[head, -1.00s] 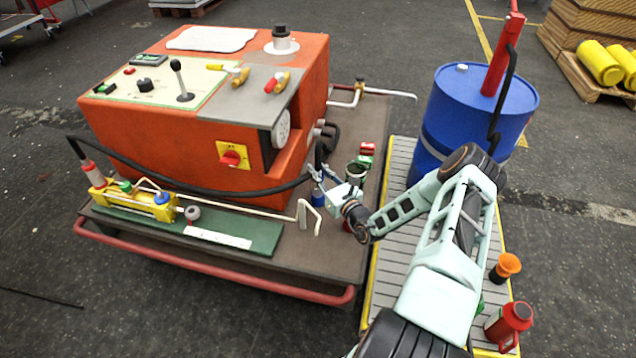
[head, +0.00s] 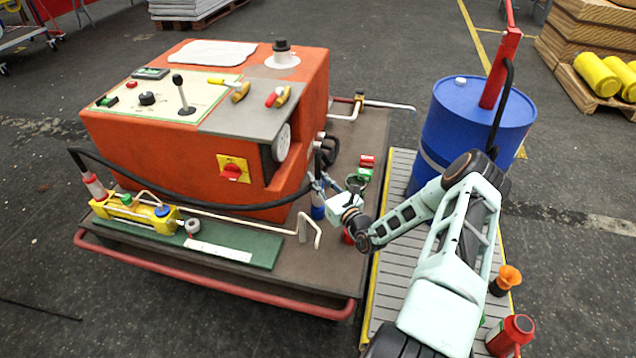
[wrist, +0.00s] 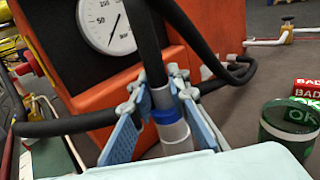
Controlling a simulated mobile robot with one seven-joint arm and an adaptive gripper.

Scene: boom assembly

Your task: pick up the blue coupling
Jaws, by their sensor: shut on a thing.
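The blue coupling (wrist: 168,115) is a blue ring around an upright grey cylinder, with a black hose (wrist: 149,45) rising from its top in the wrist view. In the head view its blue lower part (head: 318,211) stands at the machine's near right corner, on the brown deck. My gripper (wrist: 158,100) has its blue-grey fingers on both sides of the coupling and is shut on it. In the head view my gripper (head: 319,189) reaches in from the right. The coupling's underside is hidden behind my gripper housing in the wrist view.
The orange machine (head: 190,165) with a dial gauge (wrist: 108,24) stands close behind. A bent pale pipe (head: 310,231) lies in front; a blue drum (head: 470,120) stands right.

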